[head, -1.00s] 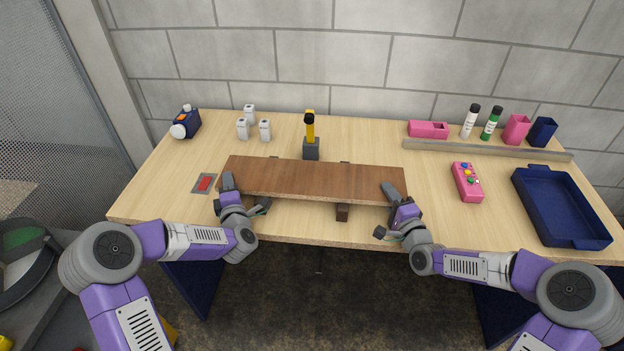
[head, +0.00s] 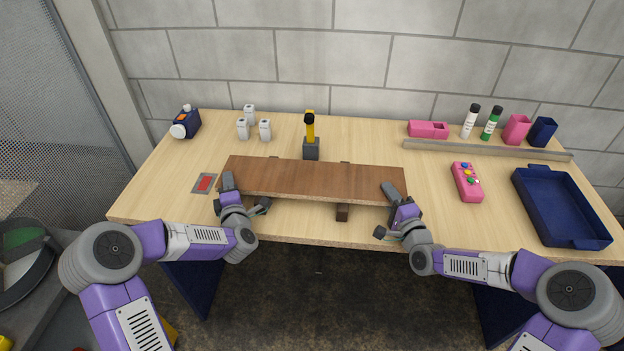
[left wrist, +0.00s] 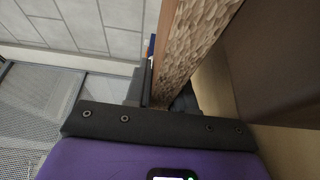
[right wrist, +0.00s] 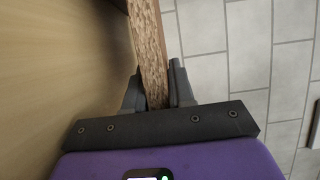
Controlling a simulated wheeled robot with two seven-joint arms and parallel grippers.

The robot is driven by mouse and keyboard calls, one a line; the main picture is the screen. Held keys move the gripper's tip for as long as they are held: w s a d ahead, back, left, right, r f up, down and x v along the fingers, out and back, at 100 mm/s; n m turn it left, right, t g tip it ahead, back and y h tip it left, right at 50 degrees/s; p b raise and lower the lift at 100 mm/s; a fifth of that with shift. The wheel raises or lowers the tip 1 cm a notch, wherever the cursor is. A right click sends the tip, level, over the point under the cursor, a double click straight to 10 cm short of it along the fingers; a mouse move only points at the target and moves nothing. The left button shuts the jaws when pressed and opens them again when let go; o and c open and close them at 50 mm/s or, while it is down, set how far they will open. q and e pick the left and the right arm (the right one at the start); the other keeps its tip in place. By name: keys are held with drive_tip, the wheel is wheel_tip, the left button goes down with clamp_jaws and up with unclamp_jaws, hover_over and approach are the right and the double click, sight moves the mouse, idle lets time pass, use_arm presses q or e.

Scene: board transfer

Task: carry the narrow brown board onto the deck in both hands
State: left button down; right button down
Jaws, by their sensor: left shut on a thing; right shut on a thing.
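The narrow brown board (head: 312,180) lies roughly level, left to right, over the middle of the table in the head view. My left gripper (head: 229,190) is shut on its left end, and my right gripper (head: 396,198) is shut on its right end. In the left wrist view the board's rough end (left wrist: 190,50) sits between the fingers. The right wrist view shows the same at the other end (right wrist: 148,50). Dark brown pieces (head: 343,213) show from under the board, perhaps part of the deck. The board hides most of them, and I cannot tell whether it touches them.
A yellow-and-black tool in a grey block (head: 311,150) stands just behind the board. A red switch plate (head: 204,183) is left of it. A pink control box (head: 467,182) and blue tray (head: 560,205) are on the right. White bottles (head: 265,130) stand at back left.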

use_arm(q)
drive_tip(key=shift+r, duration=0.25)
use_arm(e)
drive_tip(key=shift+r, duration=0.15)
